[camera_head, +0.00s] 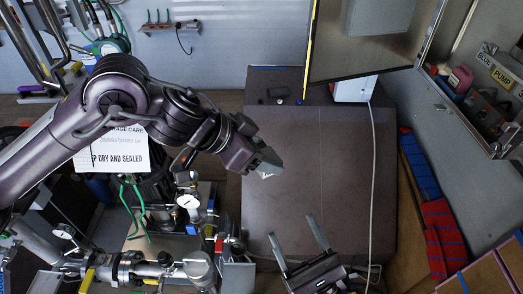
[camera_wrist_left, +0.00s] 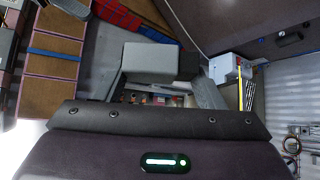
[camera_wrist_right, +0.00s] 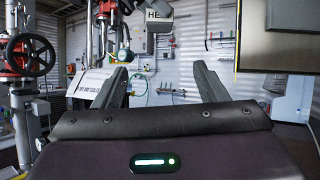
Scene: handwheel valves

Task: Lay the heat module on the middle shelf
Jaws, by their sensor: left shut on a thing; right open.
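My left gripper (camera_head: 258,155) is above the dark brown surface in the head view. In the left wrist view, a light grey block with a dark end (camera_wrist_left: 150,62), apparently the heat module, sits between the left gripper's fingers (camera_wrist_left: 165,92). It shows only as a small grey piece at the fingertips in the head view (camera_head: 269,164). My right gripper (camera_head: 292,230) is low in the head view. Its fingers stand apart and empty, as the right wrist view (camera_wrist_right: 160,80) also shows. I cannot identify the middle shelf in any view.
Pipes, gauges and valves (camera_head: 188,203) fill the lower left of the head view. A framed panel (camera_head: 365,40) hangs at the top. A white cable (camera_head: 373,170) crosses the brown surface (camera_head: 300,160), which is otherwise mostly clear.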

